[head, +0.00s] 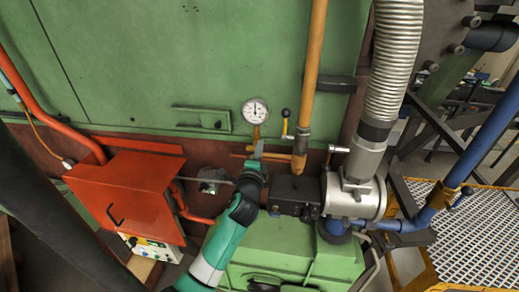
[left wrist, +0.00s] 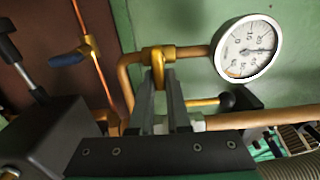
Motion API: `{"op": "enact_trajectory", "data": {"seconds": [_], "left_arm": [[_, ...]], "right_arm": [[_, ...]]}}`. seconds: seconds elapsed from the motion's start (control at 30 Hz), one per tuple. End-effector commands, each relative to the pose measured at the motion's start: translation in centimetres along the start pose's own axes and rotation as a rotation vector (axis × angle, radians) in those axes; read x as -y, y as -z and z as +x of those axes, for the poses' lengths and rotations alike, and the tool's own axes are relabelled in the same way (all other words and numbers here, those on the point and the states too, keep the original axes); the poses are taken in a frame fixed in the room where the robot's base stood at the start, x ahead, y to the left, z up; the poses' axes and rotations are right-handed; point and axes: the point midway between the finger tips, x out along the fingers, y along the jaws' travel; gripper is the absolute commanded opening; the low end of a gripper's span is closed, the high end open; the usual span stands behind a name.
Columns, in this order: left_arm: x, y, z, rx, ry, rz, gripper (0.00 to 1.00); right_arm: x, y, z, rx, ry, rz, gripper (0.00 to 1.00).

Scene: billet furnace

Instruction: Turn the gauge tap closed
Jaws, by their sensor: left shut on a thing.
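The round white pressure gauge (head: 255,111) is on the green furnace wall in the head view, and in the left wrist view its dial (left wrist: 248,48) is at upper right. A brass gauge tap (left wrist: 158,54) sits on the bent pipe leading to the gauge. My left gripper (head: 257,152) reaches up to it from below in the head view. In the left wrist view its two fingers (left wrist: 160,78) are shut on the tap, and their tips hide part of it. The tap's exact angle is hard to tell. My right gripper is not in view.
A black-knobbed lever (head: 285,114) and a thick orange pipe (head: 312,70) stand close to the right of the gauge. A red cabinet (head: 130,200) is at left. A silver blower housing (head: 352,198) with a ribbed hose (head: 394,60) is at right.

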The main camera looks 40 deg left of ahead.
Motion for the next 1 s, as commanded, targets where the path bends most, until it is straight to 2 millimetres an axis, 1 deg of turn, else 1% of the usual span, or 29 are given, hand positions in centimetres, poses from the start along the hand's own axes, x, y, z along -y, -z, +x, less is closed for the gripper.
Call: {"op": "enact_trajectory", "data": {"seconds": [0.23, 0.27, 0.3, 0.4, 0.77, 0.87, 0.97, 1.0], "left_arm": [[0.0, 0.0, 0.0, 0.0, 0.0, 0.002, 0.0], [0.0, 0.0, 0.0, 0.0, 0.0, 0.002, 0.2], [0.0, 0.0, 0.0, 0.0, 0.0, 0.002, 0.28], [0.0, 0.0, 0.0, 0.0, 0.0, 0.001, 0.45], [0.0, 0.0, -0.3, 0.0, 0.001, -0.001, 0.45], [0.0, 0.0, -1.2, 0.0, 0.001, 0.001, 0.45], [0.1, 0.0, -2.7, 0.0, 0.001, 0.0, 0.45], [0.0, 0.0, -3.5, -0.001, 0.001, -0.001, 0.45]], "right_arm": [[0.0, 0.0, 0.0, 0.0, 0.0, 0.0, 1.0], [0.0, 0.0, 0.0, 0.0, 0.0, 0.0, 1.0], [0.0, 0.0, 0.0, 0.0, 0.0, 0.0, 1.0], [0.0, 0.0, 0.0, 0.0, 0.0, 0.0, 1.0], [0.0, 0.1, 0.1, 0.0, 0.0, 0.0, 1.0], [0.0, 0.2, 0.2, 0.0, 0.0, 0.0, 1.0], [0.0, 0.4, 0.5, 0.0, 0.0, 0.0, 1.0], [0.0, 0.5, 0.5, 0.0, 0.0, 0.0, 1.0]]}}
